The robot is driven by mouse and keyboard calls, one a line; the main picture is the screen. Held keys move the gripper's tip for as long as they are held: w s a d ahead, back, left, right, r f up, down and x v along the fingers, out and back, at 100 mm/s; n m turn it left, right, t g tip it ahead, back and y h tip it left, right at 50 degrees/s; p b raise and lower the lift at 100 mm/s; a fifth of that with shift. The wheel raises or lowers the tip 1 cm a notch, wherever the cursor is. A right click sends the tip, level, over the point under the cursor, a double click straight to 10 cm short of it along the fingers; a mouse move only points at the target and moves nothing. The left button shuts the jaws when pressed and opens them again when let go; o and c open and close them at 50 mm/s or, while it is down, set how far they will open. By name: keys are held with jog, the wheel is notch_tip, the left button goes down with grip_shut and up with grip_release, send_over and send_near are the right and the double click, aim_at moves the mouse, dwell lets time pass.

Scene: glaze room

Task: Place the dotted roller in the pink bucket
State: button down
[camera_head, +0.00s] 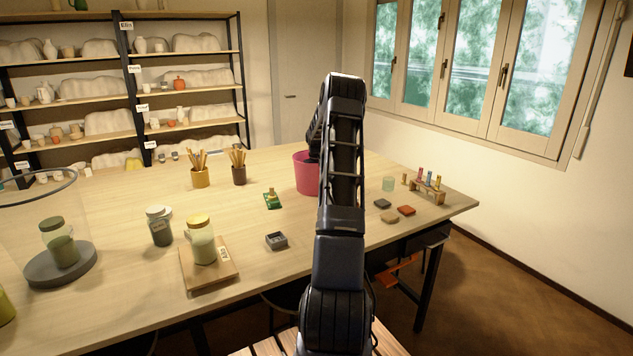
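The pink bucket (304,174) stands on the table just left of my arm, which hides its right part. A dark end part of my arm (314,146) shows at the bucket's rim; the fingers cannot be made out, nor anything held in them. I cannot identify the dotted roller. A small wooden rack (427,195) at the table's right holds several small upright pieces with coloured tops, too small to tell for dots.
On the table are two brush cups (200,178) (239,175), lidded jars (160,229) (202,245), a grey box (276,240), a pale green glass (389,184) and small tiles (406,210). Shelves (100,90) stand behind.

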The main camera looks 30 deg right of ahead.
jog(key=shift+f, duration=0.4)
